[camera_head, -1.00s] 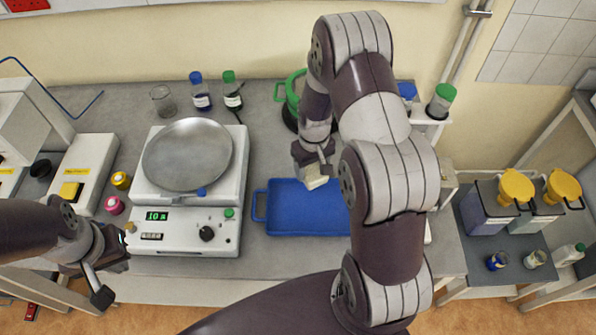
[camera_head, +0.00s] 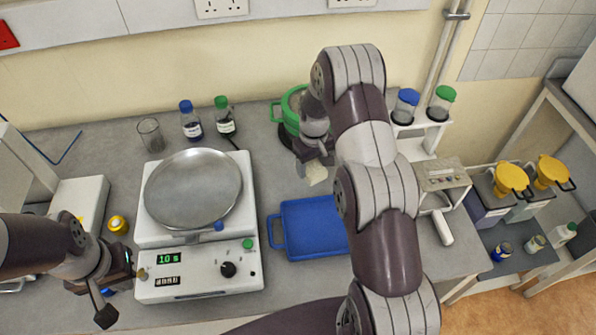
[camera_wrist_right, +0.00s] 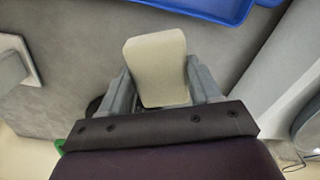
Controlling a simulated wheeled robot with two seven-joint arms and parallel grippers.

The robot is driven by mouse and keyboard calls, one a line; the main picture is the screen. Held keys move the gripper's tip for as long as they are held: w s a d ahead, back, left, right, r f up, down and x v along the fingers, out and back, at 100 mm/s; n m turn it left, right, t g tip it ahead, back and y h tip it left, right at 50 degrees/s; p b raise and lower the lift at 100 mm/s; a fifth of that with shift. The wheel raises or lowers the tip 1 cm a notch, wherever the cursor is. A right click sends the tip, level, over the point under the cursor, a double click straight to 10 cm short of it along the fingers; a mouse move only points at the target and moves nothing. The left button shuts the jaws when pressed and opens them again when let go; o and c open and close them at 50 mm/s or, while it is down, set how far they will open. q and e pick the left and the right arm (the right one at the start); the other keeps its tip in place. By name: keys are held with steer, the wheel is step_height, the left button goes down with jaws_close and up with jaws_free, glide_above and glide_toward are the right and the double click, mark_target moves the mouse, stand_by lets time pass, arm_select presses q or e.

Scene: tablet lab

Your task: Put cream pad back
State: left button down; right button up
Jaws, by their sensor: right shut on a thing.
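The cream pad (camera_head: 316,174) is a small pale block. My right gripper (camera_head: 314,165) is shut on it and holds it above the bench, just behind the far edge of the blue tray (camera_head: 285,217). In the right wrist view the cream pad (camera_wrist_right: 157,62) sits between the two grey fingers of the right gripper (camera_wrist_right: 160,92), clear of the blue tray (camera_wrist_right: 205,8). My left gripper (camera_head: 122,291) is at the lower left beside the scale, with its fingers apart and nothing visible between them.
A scale (camera_head: 245,272) with a round metal pan (camera_head: 193,188) stands left of the tray. A green container (camera_head: 292,103) is behind my right gripper. Two capped bottles (camera_head: 191,124) and a glass beaker (camera_head: 150,136) stand at the back. A white instrument (camera_head: 443,178) is on the right.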

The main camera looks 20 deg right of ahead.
mark_target(298, 184)
steer(key=w+a+f, duration=0.1)
steer(key=w+a+f+p, duration=0.1)
steer(key=a, duration=0.1)
steer(key=shift+w, duration=0.3)
steer(key=shift+f, duration=0.3)
step_height(298, 184, down, 4)
steer(key=shift+r+p, duration=0.15)
steer(key=shift+p, duration=0.85)
steer(key=shift+f+b, duration=0.25)
steer(key=shift+b, duration=0.1)
steer(key=o, duration=0.9)
steer(key=shift+o, duration=0.2)
